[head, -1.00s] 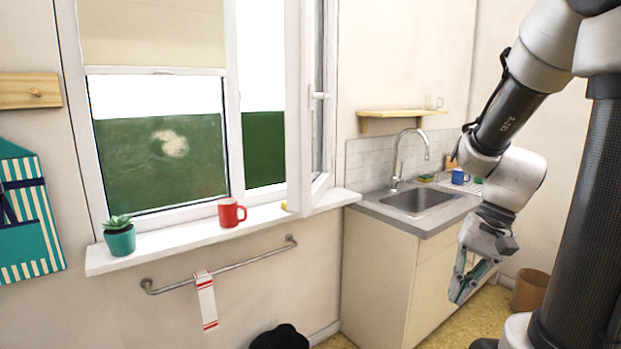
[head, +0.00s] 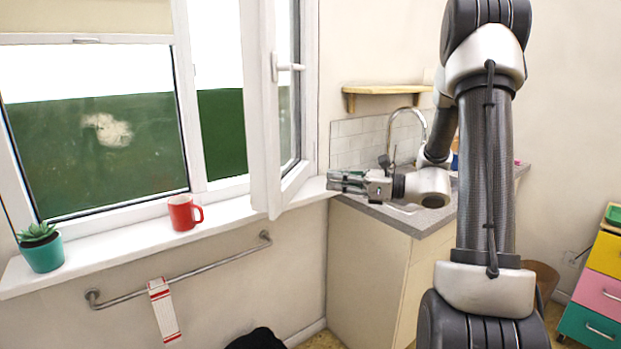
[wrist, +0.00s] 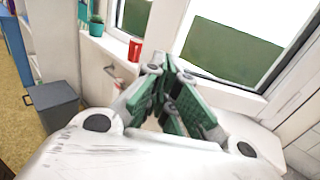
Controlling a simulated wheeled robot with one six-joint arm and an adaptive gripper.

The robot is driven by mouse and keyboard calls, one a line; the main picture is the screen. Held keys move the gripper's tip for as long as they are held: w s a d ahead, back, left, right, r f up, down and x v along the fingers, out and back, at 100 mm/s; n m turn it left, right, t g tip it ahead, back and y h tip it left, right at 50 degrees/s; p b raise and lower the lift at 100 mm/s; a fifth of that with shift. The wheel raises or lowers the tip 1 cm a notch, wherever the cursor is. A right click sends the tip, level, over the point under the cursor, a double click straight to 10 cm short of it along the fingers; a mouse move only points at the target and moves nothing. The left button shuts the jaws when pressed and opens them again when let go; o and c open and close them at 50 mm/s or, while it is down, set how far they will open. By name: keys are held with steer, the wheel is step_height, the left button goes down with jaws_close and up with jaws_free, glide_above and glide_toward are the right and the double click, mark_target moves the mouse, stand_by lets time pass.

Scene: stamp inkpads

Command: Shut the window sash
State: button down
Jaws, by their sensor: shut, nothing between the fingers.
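The window sash (head: 264,140) is a white-framed glass panel that stands swung open into the room, at an angle to the window frame (head: 183,90). Its white handle (head: 288,67) shows in the head view. My gripper (head: 332,181) points left, just right of the sash's lower part in the head view, with a small gap in the picture. Whether they touch in depth I cannot tell. In the wrist view the gripper's green-padded fingers (wrist: 163,68) are shut with nothing between them, in front of white framing and glass.
On the white sill (head: 120,240) stand a red mug (head: 183,212) and a potted succulent (head: 41,247). A towel rail (head: 190,276) runs below. The counter (head: 420,217) with the sink lies under my arm. A grey bin (wrist: 55,103) shows in the wrist view.

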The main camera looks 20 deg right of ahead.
mark_target(278, 176)
steer(key=x, duration=1.3)
steer(key=shift+a, duration=0.15)
